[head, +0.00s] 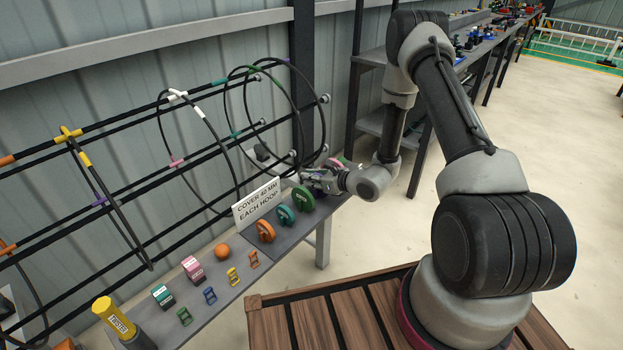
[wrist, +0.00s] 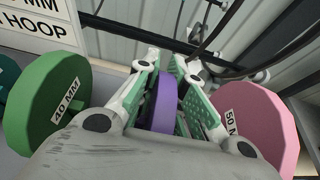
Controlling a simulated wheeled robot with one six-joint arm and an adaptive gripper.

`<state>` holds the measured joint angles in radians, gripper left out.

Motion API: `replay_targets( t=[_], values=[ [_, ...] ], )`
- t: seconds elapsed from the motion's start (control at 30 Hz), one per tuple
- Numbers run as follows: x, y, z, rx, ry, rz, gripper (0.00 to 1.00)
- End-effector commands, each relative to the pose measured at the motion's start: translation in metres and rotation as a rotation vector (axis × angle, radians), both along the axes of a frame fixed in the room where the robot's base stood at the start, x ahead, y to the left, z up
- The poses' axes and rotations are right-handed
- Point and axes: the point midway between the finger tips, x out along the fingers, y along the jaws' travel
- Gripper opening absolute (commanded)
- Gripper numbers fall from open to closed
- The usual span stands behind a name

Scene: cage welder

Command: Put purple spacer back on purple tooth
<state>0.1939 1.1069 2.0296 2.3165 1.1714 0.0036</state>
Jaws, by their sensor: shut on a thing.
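My gripper (wrist: 172,75) is shut on a purple disc, the purple spacer (wrist: 162,100), which stands on edge between the pale green finger pads. In the head view my gripper (head: 318,181) is at the far end of the narrow grey bench. The held spacer is between a green disc marked 40 MM (wrist: 53,103) on the left and a large pink disc (wrist: 257,120) on the right. Its lower part is hidden by my gripper, so I cannot tell whether it touches the bench. I cannot make out a purple tooth.
A white sign (head: 256,203) stands behind the discs. Teal (head: 285,215) and orange (head: 266,231) discs stand nearer on the bench (head: 222,275). Dark rods with hoops (head: 200,145) run along the wall behind. Small coloured clips, blocks and a yellow-topped tester (head: 112,313) are at the near end.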

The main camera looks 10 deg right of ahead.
Motion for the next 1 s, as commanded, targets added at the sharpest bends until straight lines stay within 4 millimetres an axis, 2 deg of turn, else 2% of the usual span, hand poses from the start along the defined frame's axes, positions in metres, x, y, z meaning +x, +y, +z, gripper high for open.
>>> replay_targets(
  t=[0.1, 0.13, 0.23, 0.27, 0.67, 0.77, 1.0],
  values=[
    [0.000, 0.000, -0.004, 0.000, 0.000, 0.000, 0.00],
    [0.000, 0.000, -0.004, 0.000, 0.000, 0.000, 0.15],
    [0.000, 0.000, -0.004, 0.000, 0.000, 0.000, 0.33],
    [0.000, 0.000, -0.004, 0.000, 0.000, 0.000, 0.36],
    [-0.004, -0.003, -0.002, 0.000, 0.001, -0.001, 0.36],
    [-0.013, -0.011, 0.003, 0.000, 0.002, -0.003, 0.36],
    [-0.053, -0.040, 0.024, -0.001, 0.002, -0.004, 0.36]
  ],
)
